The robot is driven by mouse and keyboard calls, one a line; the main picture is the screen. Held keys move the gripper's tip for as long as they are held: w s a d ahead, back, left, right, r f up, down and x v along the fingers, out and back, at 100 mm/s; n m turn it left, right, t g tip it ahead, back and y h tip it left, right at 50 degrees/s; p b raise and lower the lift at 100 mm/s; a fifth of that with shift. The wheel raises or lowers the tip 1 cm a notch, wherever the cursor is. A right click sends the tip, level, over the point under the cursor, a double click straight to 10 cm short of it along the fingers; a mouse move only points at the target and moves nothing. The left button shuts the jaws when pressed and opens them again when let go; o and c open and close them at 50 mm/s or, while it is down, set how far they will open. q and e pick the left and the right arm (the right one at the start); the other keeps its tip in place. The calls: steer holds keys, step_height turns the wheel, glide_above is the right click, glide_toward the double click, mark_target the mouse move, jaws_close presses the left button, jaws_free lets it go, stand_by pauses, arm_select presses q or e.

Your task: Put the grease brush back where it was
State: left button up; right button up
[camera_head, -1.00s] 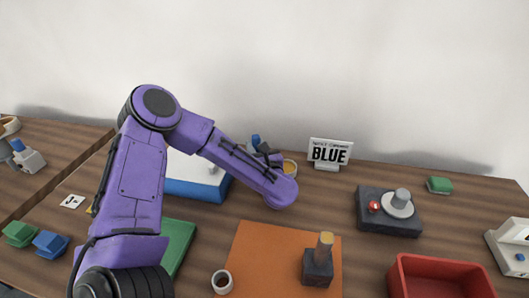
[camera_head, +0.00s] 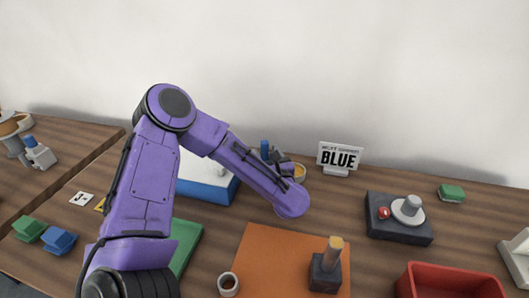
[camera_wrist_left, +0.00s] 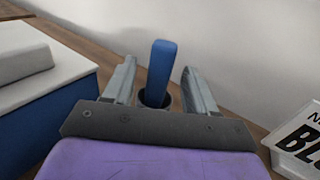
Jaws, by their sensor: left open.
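A blue handle, which looks like the grease brush (camera_wrist_left: 161,70), stands upright in a small dark round holder (camera_wrist_left: 154,98) in the left wrist view. In the head view the blue handle (camera_head: 265,147) shows beyond my purple left arm. My left gripper (camera_wrist_left: 158,82) is open, with one finger on each side of the handle and a gap showing on both sides. In the head view the left gripper (camera_head: 274,157) is small and partly hidden by its own wrist. The brush's lower end is hidden in the holder. My right gripper is not in view.
A BLUE sign (camera_head: 340,157) stands right of the gripper, and a white-and-blue box (camera_head: 206,188) left of it. A small yellowish pot (camera_head: 299,171) is close by. An orange mat (camera_head: 262,262), dark machine (camera_head: 398,218) and red bin (camera_head: 450,268) lie nearer and right.

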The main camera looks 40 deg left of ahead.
mark_target(267, 153)
arm_select(q)
steer(key=b+v, duration=0.1)
steer(key=v, duration=0.4)
steer(key=shift+d, duration=0.15)
steer(key=shift+s+d, duration=0.15)
steer(key=shift+d, duration=0.1)
